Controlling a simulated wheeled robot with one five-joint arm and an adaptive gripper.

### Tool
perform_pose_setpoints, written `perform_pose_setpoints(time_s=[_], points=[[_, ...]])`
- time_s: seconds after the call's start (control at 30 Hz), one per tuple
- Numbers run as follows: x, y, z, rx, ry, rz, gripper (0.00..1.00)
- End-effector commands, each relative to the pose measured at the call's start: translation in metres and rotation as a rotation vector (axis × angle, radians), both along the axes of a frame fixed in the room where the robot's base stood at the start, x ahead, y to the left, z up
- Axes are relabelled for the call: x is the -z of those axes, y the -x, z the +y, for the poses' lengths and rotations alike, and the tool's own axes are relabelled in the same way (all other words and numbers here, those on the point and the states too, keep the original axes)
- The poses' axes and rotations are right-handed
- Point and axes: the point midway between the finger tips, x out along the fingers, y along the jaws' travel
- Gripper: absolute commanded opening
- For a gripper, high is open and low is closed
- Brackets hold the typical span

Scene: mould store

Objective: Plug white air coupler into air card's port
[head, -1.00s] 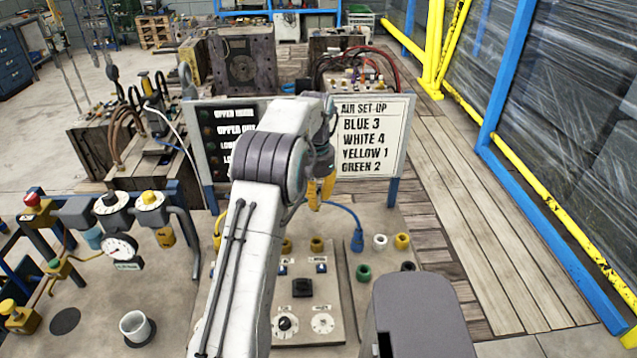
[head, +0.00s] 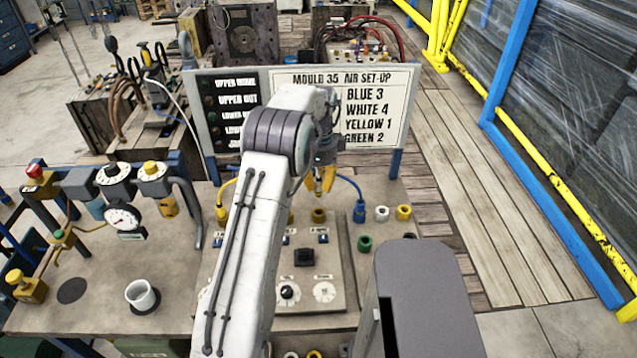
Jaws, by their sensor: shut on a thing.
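My gripper (head: 323,181) hangs above the back part of the port panel, its yellow fingers pointing down. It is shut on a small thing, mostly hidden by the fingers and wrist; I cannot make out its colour. The air card (head: 345,108) stands behind the panel and reads blue 3, white 4, yellow 1, green 2. A brass-coloured port (head: 319,215) shows just below the gripper, apart from it. Another port (head: 291,215) is partly behind my arm. A white ring-shaped piece (head: 382,213) stands to the right of the panel.
A blue coupler (head: 360,211) with a blue hose stands right of the ports. A yellow coupler (head: 222,213) stands left of my arm. Yellow (head: 404,212) and green (head: 365,243) ring pieces stand at right. A white cup (head: 142,295) and a gauge (head: 124,219) are at left.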

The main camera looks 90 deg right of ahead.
Motion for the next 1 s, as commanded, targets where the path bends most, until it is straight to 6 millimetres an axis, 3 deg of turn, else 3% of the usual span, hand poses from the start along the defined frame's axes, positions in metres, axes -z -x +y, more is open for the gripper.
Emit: perform_pose_setpoints(time_s=[0.6,1.0], points=[[0.042,0.000,0.000,-0.002,0.000,0.000,0.00],[0.056,0.000,0.000,-0.002,0.000,0.000,0.00]])
